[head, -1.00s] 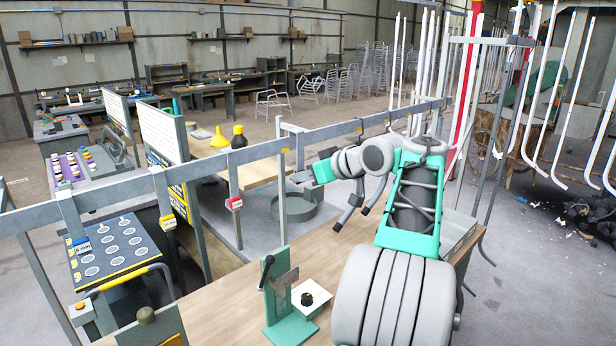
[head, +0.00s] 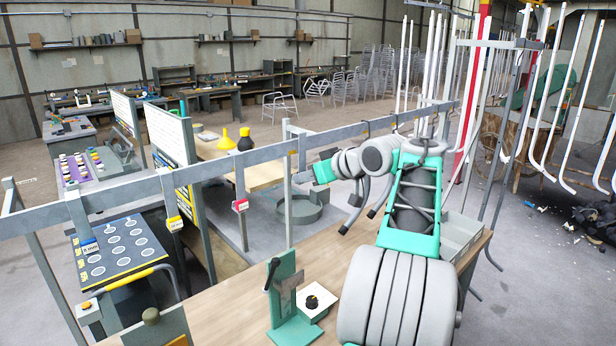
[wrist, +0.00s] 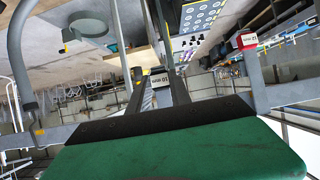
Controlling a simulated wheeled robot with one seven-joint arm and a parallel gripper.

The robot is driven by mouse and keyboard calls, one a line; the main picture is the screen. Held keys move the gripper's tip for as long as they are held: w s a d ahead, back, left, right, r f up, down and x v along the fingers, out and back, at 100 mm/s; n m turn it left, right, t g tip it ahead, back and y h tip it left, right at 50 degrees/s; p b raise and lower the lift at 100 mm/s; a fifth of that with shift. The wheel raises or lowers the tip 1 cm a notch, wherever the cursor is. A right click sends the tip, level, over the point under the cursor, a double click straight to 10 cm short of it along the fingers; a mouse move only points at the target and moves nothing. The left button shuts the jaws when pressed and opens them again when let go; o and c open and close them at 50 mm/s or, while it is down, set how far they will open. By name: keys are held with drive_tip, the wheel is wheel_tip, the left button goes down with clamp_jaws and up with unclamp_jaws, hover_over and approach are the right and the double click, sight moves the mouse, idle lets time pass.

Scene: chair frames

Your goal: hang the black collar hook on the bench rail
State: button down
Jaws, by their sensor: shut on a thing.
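The grey bench rail (head: 225,165) runs along the bench's far side on several uprights. My gripper (head: 303,177) is at the end of my teal and grey arm, close to the rail and pointing left. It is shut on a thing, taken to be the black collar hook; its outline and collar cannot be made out. In the wrist view, two dark fingers (wrist: 158,95) extend beyond the green gripper body.
On the wooden bench top (head: 235,310) stand a green clamp stand (head: 286,290) and a white block with a black knob (head: 314,304). A grey tray (head: 460,236) is at the right end. Upright white tubes (head: 560,110) stand at the right. A red tag (head: 240,205) hangs below the rail.

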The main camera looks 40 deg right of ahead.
sight(300, 170)
drive_tip(key=shift+w, duration=0.2)
drive_tip(key=shift+w, duration=0.55)
drive_tip(key=shift+w, duration=0.15)
drive_tip(key=shift+w, duration=0.5)
drive_tip(key=shift+w, duration=0.1)
drive_tip(key=shift+f+b, duration=1)
drive_tip(key=shift+f, duration=0.2)
idle(0.4)
drive_tip(key=c, duration=1.1)
unclamp_jaws()
